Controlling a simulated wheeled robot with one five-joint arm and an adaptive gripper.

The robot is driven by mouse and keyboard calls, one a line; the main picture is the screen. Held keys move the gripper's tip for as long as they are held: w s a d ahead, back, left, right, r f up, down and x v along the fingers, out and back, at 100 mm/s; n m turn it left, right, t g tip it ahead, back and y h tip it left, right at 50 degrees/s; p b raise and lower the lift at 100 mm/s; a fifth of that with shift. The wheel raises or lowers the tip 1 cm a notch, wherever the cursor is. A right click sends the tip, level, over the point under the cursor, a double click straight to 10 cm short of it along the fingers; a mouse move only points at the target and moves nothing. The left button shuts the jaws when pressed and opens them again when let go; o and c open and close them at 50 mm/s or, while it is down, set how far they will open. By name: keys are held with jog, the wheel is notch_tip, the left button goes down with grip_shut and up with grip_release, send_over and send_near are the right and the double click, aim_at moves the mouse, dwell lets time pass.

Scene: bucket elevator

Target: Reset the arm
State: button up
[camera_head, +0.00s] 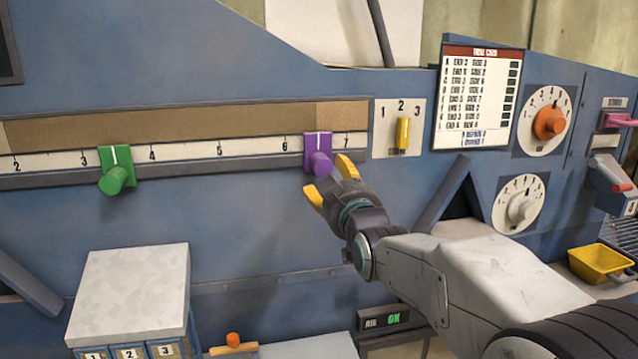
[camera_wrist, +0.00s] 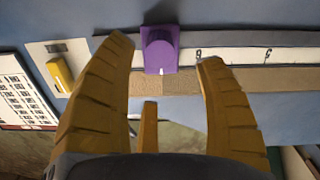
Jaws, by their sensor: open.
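My arm reaches in from the lower right in the head view, and my gripper (camera_head: 330,182) is open just in front of the purple slider (camera_head: 318,155). The slider sits between 6 and 7 on the numbered scale. In the wrist view my gripper's yellow fingers (camera_wrist: 163,52) are spread wide. The purple slider (camera_wrist: 158,48) shows beyond and between the fingertips. I see a gap on each side of its knob, and nothing is held.
A green slider (camera_head: 116,170) sits between 3 and 4 on the same scale. A yellow switch (camera_head: 402,134), an orange dial (camera_head: 549,122) and a white dial (camera_head: 521,207) are to the right. A yellow tray (camera_head: 600,264) and a pale-topped box (camera_head: 135,285) stand lower down.

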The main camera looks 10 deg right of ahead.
jog(key=s+f+m+g, duration=0.1)
jog(key=s+f+g, duration=0.5)
jog(key=f, duration=0.5)
jog(key=s+f+m+g, duration=0.1)
jog(key=s+f+g, duration=0.45)
jog(key=f, duration=0.55)
jog(key=s+f+g, duration=0.2)
jog(key=s+g, duration=0.1)
jog(key=s, duration=1.9)
jog(key=shift+s+f+m, duration=0.25)
jog(key=shift+s+m, duration=0.05)
jog(key=shift+s, duration=0.05)
